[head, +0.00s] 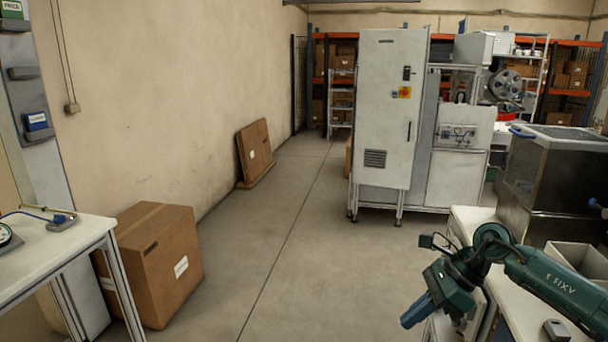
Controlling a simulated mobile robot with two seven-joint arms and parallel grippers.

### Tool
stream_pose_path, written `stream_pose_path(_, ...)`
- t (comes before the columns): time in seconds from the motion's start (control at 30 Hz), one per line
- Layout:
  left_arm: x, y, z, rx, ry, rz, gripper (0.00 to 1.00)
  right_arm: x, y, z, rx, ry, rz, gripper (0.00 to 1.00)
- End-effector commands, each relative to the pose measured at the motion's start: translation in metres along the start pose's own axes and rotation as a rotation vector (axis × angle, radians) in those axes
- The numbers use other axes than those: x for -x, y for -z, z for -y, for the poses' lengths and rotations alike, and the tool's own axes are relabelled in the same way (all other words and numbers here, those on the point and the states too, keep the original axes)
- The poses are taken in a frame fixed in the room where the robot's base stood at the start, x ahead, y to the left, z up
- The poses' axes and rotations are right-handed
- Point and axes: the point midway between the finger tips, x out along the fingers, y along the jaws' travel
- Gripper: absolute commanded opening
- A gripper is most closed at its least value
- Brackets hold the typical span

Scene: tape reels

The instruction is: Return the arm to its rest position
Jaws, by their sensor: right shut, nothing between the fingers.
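My right arm, dark green, comes in from the lower right in the head view and bends at the wrist. Its gripper (416,312) points down and to the left, over the floor beside the white work table (462,222) on the right. The gripper is shut and holds nothing. My left arm and gripper are not in view.
A grey metal tank (560,170) and an open light box (582,262) are beside my right arm. A tall white cabinet (388,110) and a machine with a reel (505,84) stand behind. A cardboard box (160,262) stands left by a white table (50,250). The middle floor is clear.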

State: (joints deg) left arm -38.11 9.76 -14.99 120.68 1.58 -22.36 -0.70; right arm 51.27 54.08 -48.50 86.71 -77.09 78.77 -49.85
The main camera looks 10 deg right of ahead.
Motion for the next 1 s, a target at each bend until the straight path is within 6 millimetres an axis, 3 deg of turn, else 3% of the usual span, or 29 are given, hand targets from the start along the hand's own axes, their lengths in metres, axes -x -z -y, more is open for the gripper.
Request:
stream_pose_path(0.03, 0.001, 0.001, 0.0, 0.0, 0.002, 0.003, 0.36, -0.034, -0.021, -0.019, -0.059, -0.065, 0.127, 0.0)
stream_pose_path(0.13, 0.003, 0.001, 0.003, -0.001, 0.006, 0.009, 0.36, -0.079, -0.066, -0.054, -0.254, -0.182, 0.409, 0.0)
stream_pose_path(0.23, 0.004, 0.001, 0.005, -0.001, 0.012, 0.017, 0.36, -0.102, -0.102, -0.081, -0.523, -0.305, 0.675, 0.0)
stream_pose_path(0.37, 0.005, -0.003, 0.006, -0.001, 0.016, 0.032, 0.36, -0.111, -0.123, -0.096, -0.966, -0.462, 0.978, 0.0)
stream_pose_path(0.47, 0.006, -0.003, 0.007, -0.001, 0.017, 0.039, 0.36, -0.116, -0.114, -0.096, -1.363, -0.568, 1.174, 0.0)
stream_pose_path(0.53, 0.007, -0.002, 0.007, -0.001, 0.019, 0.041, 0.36, -0.122, -0.094, -0.094, -1.665, -0.632, 1.288, 0.0)
stream_pose_path(0.63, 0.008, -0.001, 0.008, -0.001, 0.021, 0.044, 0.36, -0.138, -0.05, -0.098, -2.121, -0.701, 1.418, 0.0)
stream_pose_path(0.73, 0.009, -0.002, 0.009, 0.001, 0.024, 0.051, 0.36, -0.159, 0.002, -0.116, -2.56, -0.735, 1.501, 0.0)
stream_pose_path(0.77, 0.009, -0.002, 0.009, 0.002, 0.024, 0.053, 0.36, -0.165, 0.017, -0.124, 2.637, 0.727, -1.49, 0.0)
stream_pose_path(0.9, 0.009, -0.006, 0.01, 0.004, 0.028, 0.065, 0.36, -0.189, 0.068, -0.161, 2.396, 0.56, -1.189, 0.0)
stream_pose_path(1.0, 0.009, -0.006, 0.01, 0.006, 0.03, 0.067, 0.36, -0.197, 0.085, -0.178, 2.303, 0.503, -1.086, 0.0)
